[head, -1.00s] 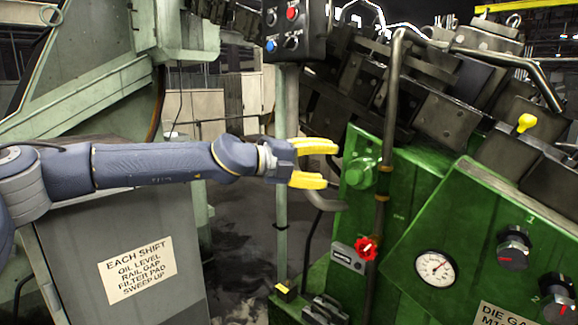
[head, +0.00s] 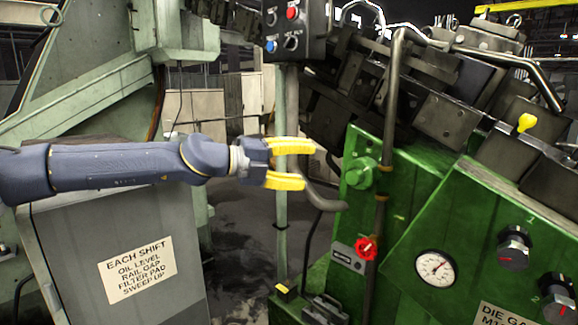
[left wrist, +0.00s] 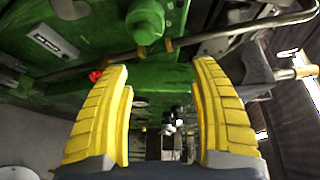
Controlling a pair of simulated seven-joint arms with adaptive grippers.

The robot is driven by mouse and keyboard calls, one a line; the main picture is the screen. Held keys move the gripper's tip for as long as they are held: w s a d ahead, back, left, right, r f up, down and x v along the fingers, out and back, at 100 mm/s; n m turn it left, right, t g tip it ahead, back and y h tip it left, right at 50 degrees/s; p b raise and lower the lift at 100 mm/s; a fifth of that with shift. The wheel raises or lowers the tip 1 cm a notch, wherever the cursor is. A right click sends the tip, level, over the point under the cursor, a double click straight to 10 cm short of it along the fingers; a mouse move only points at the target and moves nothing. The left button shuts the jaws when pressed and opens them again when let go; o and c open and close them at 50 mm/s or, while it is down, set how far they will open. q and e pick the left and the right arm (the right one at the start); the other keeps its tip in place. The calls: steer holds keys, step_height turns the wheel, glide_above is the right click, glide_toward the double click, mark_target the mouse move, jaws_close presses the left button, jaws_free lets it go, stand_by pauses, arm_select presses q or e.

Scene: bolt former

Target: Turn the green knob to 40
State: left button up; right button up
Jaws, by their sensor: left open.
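A round green knob-like part (head: 361,173) sits on the upper left of the green machine's front. It is the only green knob shape I see, and no number shows on it. It also shows at the top of the left wrist view (left wrist: 145,22). My left gripper (head: 308,165) is to the left of it, apart from it, with its yellow fingers spread and nothing between them. In the left wrist view the fingers (left wrist: 162,66) frame a gap below the green part. My right gripper is not in view.
A vertical pipe (head: 382,205) runs just right of the green part. A red handwheel (head: 366,248), a round gauge (head: 435,268) and two black knobs (head: 514,248) (head: 558,297) are lower on the machine. A pale green post (head: 282,225) stands near my left gripper.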

arm_select(q)
steer(key=shift+v, duration=1.6)
steer(key=shift+f, duration=0.1)
steer(key=shift+s, duration=0.1)
